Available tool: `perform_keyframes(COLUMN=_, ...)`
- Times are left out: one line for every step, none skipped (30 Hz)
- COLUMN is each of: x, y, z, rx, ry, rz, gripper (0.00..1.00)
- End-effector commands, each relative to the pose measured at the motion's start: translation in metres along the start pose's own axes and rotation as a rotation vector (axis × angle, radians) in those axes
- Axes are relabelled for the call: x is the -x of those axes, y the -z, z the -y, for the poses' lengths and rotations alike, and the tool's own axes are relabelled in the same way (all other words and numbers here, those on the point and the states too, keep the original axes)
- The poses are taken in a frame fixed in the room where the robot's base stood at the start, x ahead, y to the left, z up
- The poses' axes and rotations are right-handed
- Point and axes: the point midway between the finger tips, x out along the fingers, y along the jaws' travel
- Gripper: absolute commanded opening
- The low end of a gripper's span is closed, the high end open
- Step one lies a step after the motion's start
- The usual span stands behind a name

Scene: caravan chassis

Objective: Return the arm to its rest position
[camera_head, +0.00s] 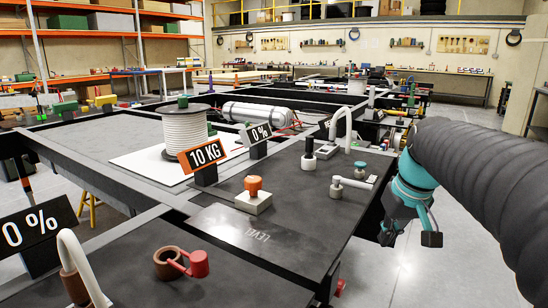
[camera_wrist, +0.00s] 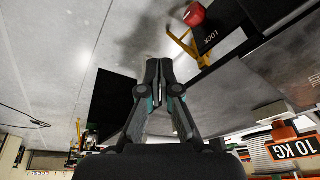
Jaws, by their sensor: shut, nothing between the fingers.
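My gripper (camera_head: 408,212), teal and black, is at the right of the head view at the end of my dark ribbed arm. It hangs in the air by the right edge of the dark chassis deck (camera_head: 290,222), over the grey floor. In the wrist view my gripper (camera_wrist: 159,72) has its fingers together with nothing between them.
On the deck stand an orange knob (camera_head: 253,183), white and black levers (camera_head: 309,155), a red-handled valve (camera_head: 198,263) and a 10 KG sign (camera_head: 204,154). A white cable spool (camera_head: 184,130) stands behind. The wrist view shows a yellow stand (camera_wrist: 184,46). Floor right of the deck is clear.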

Motion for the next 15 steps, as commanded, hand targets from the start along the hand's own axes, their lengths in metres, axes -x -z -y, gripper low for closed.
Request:
perform_keyframes(x=-0.007, y=-0.019, z=0.008, rx=-0.048, ry=-0.02, rz=-0.014, gripper=0.0)
perform_keyframes(x=-0.011, y=-0.029, z=0.011, rx=-0.077, ry=-0.032, rz=-0.024, gripper=0.0)
perform_keyframes(x=-0.017, y=-0.043, z=0.016, rx=-0.111, ry=-0.046, rz=-0.039, gripper=0.0)
perform_keyframes(x=-0.022, y=-0.054, z=0.019, rx=-0.133, ry=-0.056, rz=-0.049, gripper=0.0)
perform_keyframes(x=-0.026, y=-0.065, z=0.023, rx=-0.152, ry=-0.063, rz=-0.059, gripper=0.0)
perform_keyframes(x=-0.031, y=-0.079, z=0.028, rx=-0.171, ry=-0.073, rz=-0.074, gripper=0.0)
perform_keyframes(x=-0.035, y=-0.089, z=0.032, rx=-0.181, ry=-0.079, rz=-0.083, gripper=0.0)
perform_keyframes(x=-0.039, y=-0.1, z=0.035, rx=-0.187, ry=-0.083, rz=-0.093, gripper=0.0)
perform_keyframes(x=-0.044, y=-0.114, z=0.04, rx=-0.187, ry=-0.089, rz=-0.104, gripper=0.0)
perform_keyframes(x=-0.048, y=-0.124, z=0.043, rx=-0.184, ry=-0.092, rz=-0.112, gripper=0.0)
perform_keyframes(x=-0.051, y=-0.134, z=0.047, rx=-0.175, ry=-0.094, rz=-0.118, gripper=0.0)
perform_keyframes(x=-0.054, y=-0.147, z=0.051, rx=-0.157, ry=-0.096, rz=-0.125, gripper=0.0)
perform_keyframes(x=-0.057, y=-0.156, z=0.055, rx=-0.142, ry=-0.097, rz=-0.128, gripper=0.0)
perform_keyframes(x=-0.059, y=-0.164, z=0.058, rx=-0.13, ry=-0.097, rz=-0.13, gripper=0.0)
perform_keyframes(x=-0.06, y=-0.174, z=0.061, rx=-0.116, ry=-0.096, rz=-0.134, gripper=0.0)
